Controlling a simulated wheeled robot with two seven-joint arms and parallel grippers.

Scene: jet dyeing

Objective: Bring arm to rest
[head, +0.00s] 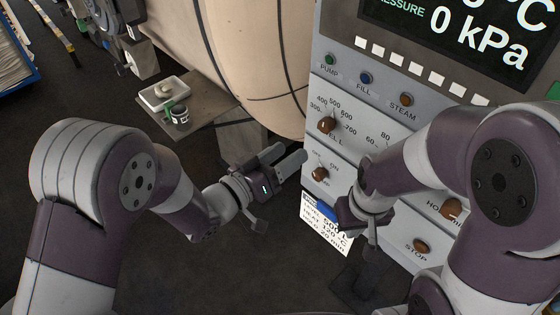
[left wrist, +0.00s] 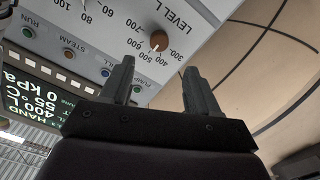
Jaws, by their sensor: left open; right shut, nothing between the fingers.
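My left gripper (head: 285,155) is open and empty in the head view. It is in front of the control panel (head: 334,88), left of the lower knob (head: 320,174) and below the LEVEL knob (head: 326,125). In the left wrist view its two fingers (left wrist: 157,66) are apart, with the LEVEL knob (left wrist: 158,40) beyond them; no contact shows. My right gripper (head: 370,238) is shut and empty, pointing down in front of the panel's lower part. My right forearm hides part of the panel.
A label card (head: 325,228) hangs at the panel's lower left. PUMP, FILL and STEAM buttons and a STOP knob (head: 416,246) are on the panel. A large beige vessel (head: 240,50) stands behind. Dark floor is clear below.

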